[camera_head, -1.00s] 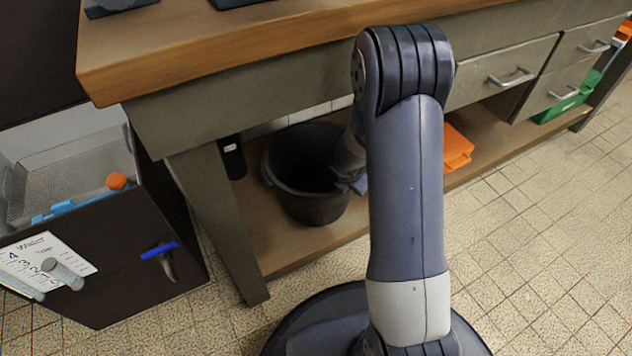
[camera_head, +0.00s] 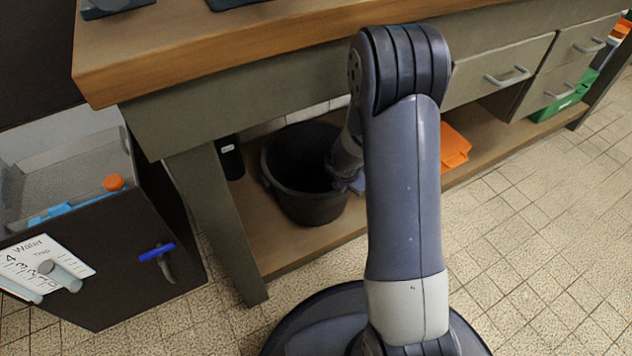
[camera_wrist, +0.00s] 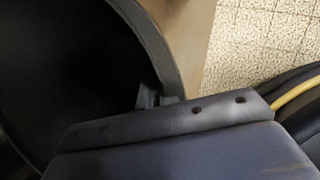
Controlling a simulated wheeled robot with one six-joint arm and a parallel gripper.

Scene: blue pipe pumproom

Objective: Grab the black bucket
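The black bucket (camera_head: 305,205) stands upright on the wooden lower shelf under the workbench, open at the top. My gripper (camera_head: 347,183) is at the bucket's right rim, partly hidden behind my own arm. In the wrist view the bucket's dark inside and curved rim (camera_wrist: 165,45) fill the left side. My gripper's body crosses the bottom of that view, and a small grey part, perhaps a fingertip, shows against the rim. The finger gap is hidden, so I cannot tell whether the fingers are apart or closed on the rim.
The workbench top (camera_head: 210,55) overhangs the shelf (camera_head: 285,250), and a bench leg (camera_head: 215,215) stands left of the bucket. A dark container (camera_head: 230,158) is behind left. An orange item (camera_head: 454,147) lies right on the shelf. A dark cabinet (camera_head: 110,270) stands at left. Tiled floor at right is clear.

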